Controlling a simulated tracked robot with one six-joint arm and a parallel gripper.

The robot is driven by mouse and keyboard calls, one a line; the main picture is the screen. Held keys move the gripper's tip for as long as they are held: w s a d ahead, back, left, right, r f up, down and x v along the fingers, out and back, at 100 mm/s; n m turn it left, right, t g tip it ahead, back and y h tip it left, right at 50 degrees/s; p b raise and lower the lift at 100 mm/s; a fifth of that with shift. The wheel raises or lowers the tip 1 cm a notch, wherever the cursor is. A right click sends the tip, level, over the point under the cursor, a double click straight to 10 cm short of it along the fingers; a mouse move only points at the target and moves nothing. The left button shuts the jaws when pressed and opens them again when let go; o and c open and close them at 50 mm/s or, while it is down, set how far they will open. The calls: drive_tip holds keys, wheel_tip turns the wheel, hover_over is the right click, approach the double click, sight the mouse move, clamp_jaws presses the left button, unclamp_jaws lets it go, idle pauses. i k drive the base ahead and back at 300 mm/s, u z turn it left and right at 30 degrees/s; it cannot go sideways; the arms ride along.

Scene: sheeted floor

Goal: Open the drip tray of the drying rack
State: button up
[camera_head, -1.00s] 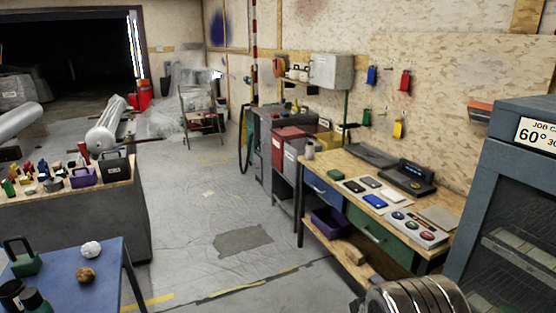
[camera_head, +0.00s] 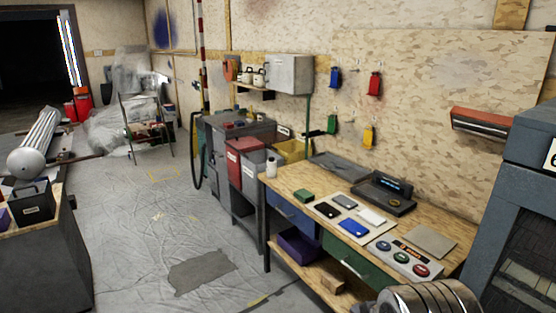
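A grey cabinet (camera_head: 530,145) stands at the right edge, cut off by the frame. Pale slanted shelves (camera_head: 528,280) show behind its dark front, and a white sign is partly visible at the edge. I cannot tell whether this cabinet is the drying rack. No drip tray can be made out. My gripper is not in view; a ribbed metal part at the bottom right seems to be my own arm.
A wooden workbench (camera_head: 300,180) with blue and green drawers runs along the right wall. Grey cabinets (camera_head: 225,150) stand beyond it. A dark-sided table (camera_head: 50,255) is at left. The sheeted floor (camera_head: 150,230) between is open, with a grey patch.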

sight(352, 173)
drive_tip(key=z, duration=0.1)
drive_tip(key=i, duration=1.75)
drive_tip(key=u, duration=0.3)
drive_tip(key=i, duration=0.8)
drive_tip(key=u, duration=0.6)
drive_tip(key=i, duration=1.2)
drive_tip(key=u, duration=0.4)
